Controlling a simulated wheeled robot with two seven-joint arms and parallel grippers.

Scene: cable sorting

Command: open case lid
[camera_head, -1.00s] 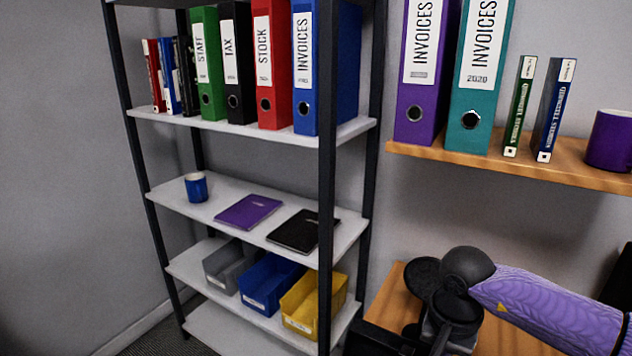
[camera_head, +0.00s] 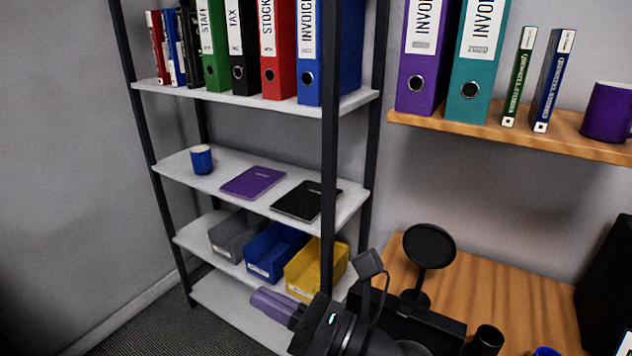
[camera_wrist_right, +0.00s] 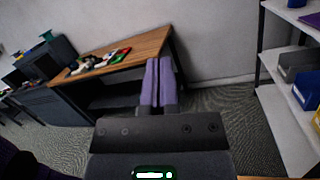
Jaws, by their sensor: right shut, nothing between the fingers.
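I cannot make out a case or its lid for sure in either view. My right gripper (camera_head: 275,303) reaches in at the bottom of the head view, its purple fingers in front of the lower shelf. In the right wrist view its fingers (camera_wrist_right: 158,82) are together, with nothing between them. A black box-like thing (camera_head: 430,326) on the wooden desk is partly covered by my right wrist. I cannot tell whether it is the case. My left gripper is not in view.
A metal shelf unit (camera_head: 225,187) holds yellow (camera_head: 308,281) and blue bins (camera_head: 272,252). A round black disc on a stand (camera_head: 428,246) is on the desk (camera_head: 500,290). The wrist view shows another table (camera_wrist_right: 140,45) with small items and bare floor (camera_wrist_right: 225,115).

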